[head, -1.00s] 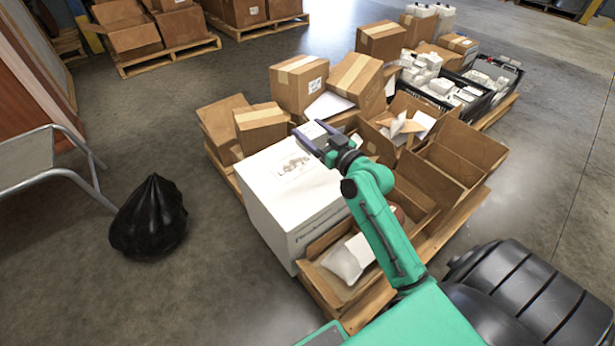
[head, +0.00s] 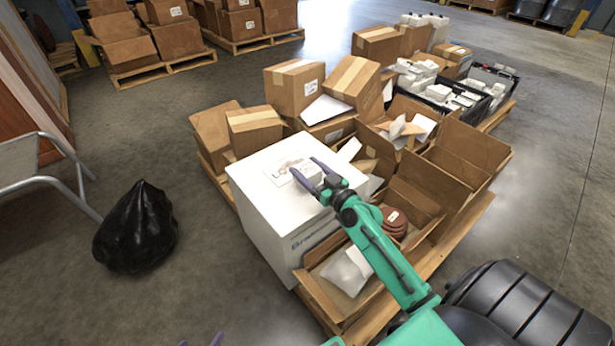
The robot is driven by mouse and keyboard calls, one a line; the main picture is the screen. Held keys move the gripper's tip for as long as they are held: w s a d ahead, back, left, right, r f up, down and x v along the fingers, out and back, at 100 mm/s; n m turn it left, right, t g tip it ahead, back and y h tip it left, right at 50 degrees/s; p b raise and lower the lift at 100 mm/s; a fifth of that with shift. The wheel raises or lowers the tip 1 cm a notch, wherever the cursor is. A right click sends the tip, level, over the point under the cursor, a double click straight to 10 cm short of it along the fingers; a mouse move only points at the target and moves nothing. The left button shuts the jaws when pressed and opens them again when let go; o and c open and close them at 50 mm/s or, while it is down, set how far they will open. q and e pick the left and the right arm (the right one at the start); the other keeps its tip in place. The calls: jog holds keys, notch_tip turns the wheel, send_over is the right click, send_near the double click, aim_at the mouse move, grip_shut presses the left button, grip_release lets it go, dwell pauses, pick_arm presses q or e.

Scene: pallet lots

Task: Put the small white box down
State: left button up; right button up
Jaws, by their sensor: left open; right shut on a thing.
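The small white box (head: 312,173) is between the purple fingers of my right gripper (head: 309,173), which is shut on it. It appears over the top of a large white carton (head: 262,180), beside the printed label there. I cannot tell whether it touches the carton's top. The fingers hide part of it. Only the fingertips of my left gripper (head: 202,341) show at the bottom edge, spread apart and empty, away from the pallet.
The wooden pallet (head: 443,258) holds open and closed cardboard boxes (head: 295,86) around the large carton. Black crates (head: 436,93) with white packages stand at the back. A black bag (head: 137,228) and a grey metal step (head: 45,160) stand left. Floor between is clear.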

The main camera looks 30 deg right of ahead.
jog(key=shift+f, duration=0.6)
pick_arm(q)
jog(key=shift+w+d+f+t+h, duration=0.15)
jog(key=shift+d+t+h, duration=0.1)
jog(key=shift+d, duration=0.15)
jog(key=shift+w+d+f+t+h, duration=0.15)
jog(key=shift+d+t, duration=0.1)
jog(key=shift+d, duration=0.15)
jog(key=shift+f, duration=0.1)
pick_arm(e)
jog(key=shift+f, duration=0.1)
jog(key=o, duration=1.5)
pick_arm(q)
jog(key=shift+d, duration=0.15)
